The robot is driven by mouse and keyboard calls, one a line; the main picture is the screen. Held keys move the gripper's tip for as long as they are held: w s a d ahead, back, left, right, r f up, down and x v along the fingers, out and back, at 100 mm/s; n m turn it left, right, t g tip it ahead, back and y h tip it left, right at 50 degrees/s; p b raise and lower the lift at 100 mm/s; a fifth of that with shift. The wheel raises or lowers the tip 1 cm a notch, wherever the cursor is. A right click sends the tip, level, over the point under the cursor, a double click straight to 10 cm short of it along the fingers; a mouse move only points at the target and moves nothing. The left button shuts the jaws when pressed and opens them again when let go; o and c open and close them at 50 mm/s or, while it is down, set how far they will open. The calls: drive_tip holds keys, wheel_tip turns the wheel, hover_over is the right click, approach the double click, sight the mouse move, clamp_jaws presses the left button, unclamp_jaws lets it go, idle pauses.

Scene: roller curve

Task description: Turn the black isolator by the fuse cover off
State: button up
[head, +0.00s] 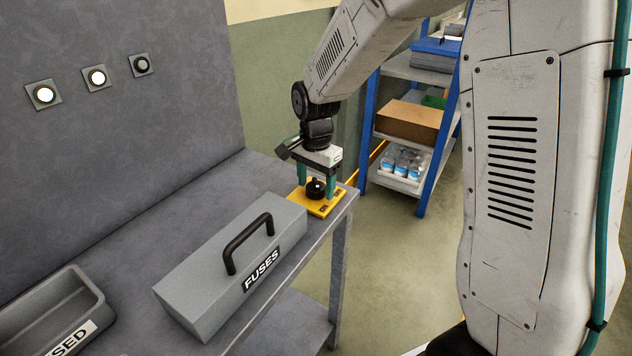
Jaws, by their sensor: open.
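The black isolator (315,191) is a round knob on a yellow plate (326,207) at the right end of the grey bench. The grey fuse cover (193,285) has a black handle and a "FUSES" label. It lies in front and to the left of the isolator. My gripper (317,184) points down over the isolator, with its teal fingers apart on either side of the knob. Whether the fingers touch the knob cannot be told. The marks on the plate are too small to read, and the knob's setting is not clear.
A grey tray (82,277) with a label partly reading "SED" stands at the lower left. Three round fittings sit on the grey back panel (175,95). A blue shelf rack (368,130) with boxes and bottles stands behind at the right. The bench (140,225) is clear behind the cover.

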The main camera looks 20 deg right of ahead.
drive_tip(key=c, duration=1)
drive_tip(key=n, duration=0.4)
drive_tip(key=shift+n, duration=0.4)
drive_tip(key=n, duration=0.4)
drive_tip(key=shift+n, duration=0.3)
drive_tip(key=n, duration=0.4)
drive_tip(key=shift+n, duration=2.2)
drive_tip(key=shift+r, duration=0.1)
